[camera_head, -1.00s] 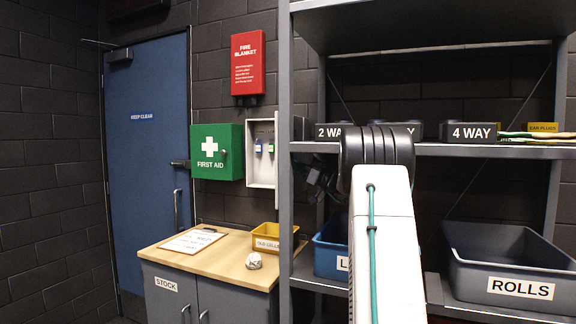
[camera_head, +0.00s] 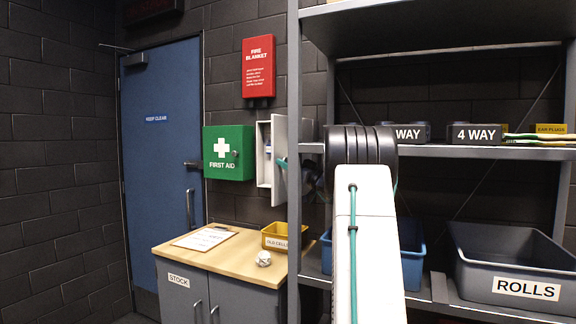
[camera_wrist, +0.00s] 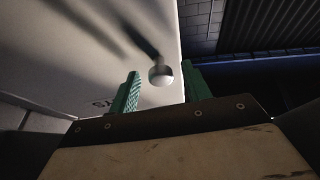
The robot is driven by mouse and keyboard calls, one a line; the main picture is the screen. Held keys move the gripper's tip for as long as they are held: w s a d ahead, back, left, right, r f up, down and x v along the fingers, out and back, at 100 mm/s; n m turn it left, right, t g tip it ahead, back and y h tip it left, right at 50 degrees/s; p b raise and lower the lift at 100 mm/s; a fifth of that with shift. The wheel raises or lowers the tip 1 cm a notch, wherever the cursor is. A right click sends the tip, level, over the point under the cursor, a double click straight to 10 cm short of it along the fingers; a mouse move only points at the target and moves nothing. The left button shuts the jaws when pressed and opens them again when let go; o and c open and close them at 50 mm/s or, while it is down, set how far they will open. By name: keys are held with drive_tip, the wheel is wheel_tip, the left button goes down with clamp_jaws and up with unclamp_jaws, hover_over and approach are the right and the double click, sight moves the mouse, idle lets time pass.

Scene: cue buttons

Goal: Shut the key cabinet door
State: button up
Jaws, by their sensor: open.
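The key cabinet (camera_head: 263,172) is a pale shallow box on the wall, right of the first aid box in the head view. Its grey door (camera_head: 280,186) stands ajar, swung out at the right side, partly hidden by the shelf upright. In the wrist view the door face (camera_wrist: 60,55) is close, with part of dark lettering on it. A round knob (camera_wrist: 161,74) on a stem lies between the fingers. My gripper (camera_wrist: 162,92) is open, its green fingers on either side of the knob with gaps visible. In the head view my gripper is mostly hidden behind the upright.
The grey shelf upright (camera_head: 294,120) stands close to the cabinet's right. A green first aid box (camera_head: 229,153) is on its left and a red fire blanket box (camera_head: 258,66) above. A wooden-topped cupboard (camera_head: 180,251) with a yellow bin (camera_head: 283,241) stands below.

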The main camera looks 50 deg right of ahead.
drive_tip(key=v, duration=0.7)
drive_tip(key=shift+s+f, duration=0.15)
drive_tip(key=shift+s, duration=0.2)
drive_tip(key=shift+c, duration=0.3)
